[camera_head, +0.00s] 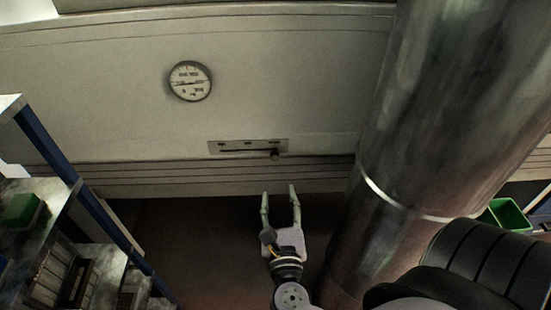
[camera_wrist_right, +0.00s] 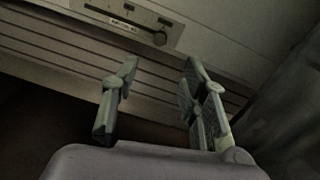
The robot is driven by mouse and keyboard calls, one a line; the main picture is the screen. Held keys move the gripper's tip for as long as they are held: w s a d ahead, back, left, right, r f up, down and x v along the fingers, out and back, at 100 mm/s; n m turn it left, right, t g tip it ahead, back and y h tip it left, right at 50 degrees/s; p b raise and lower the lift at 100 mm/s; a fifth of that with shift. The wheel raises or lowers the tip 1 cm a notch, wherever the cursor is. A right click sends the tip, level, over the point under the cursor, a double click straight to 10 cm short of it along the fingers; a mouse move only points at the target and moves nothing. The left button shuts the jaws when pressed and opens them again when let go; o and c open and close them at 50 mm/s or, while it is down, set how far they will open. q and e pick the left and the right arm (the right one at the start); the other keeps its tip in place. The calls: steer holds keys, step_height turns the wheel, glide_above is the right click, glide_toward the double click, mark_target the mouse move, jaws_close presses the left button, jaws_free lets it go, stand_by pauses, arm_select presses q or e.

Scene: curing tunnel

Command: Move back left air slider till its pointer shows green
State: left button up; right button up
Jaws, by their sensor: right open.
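An air slider (camera_head: 248,146) is set in a plate on the pale tunnel wall. Its dark round knob (camera_head: 275,155) sits toward the right end of the slot. In the right wrist view the slider plate (camera_wrist_right: 133,19) is at the top, with the knob (camera_wrist_right: 159,38) at its right part. My right gripper (camera_head: 279,188) is open and empty, below the slider and apart from the knob. It also shows in the right wrist view (camera_wrist_right: 160,64). My left gripper is not in view. I cannot see a green mark or a pointer on the plate.
A round dial gauge (camera_head: 190,81) is on the wall above left of the slider. A large metal duct (camera_head: 420,120) stands close on the right. A shelf with a blue post (camera_head: 45,140) and a green bin (camera_head: 20,209) is at left. Another green bin (camera_head: 509,214) is at right.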

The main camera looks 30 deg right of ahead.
mark_target(275, 158)
steer(key=p+x, duration=0.2)
steer(key=x, duration=1)
steer(key=shift+w+d+p, duration=0.15)
steer(key=shift+w+p, duration=0.1)
steer(key=shift+p, duration=0.1)
steer(key=shift+c, duration=0.5)
jaws_close()
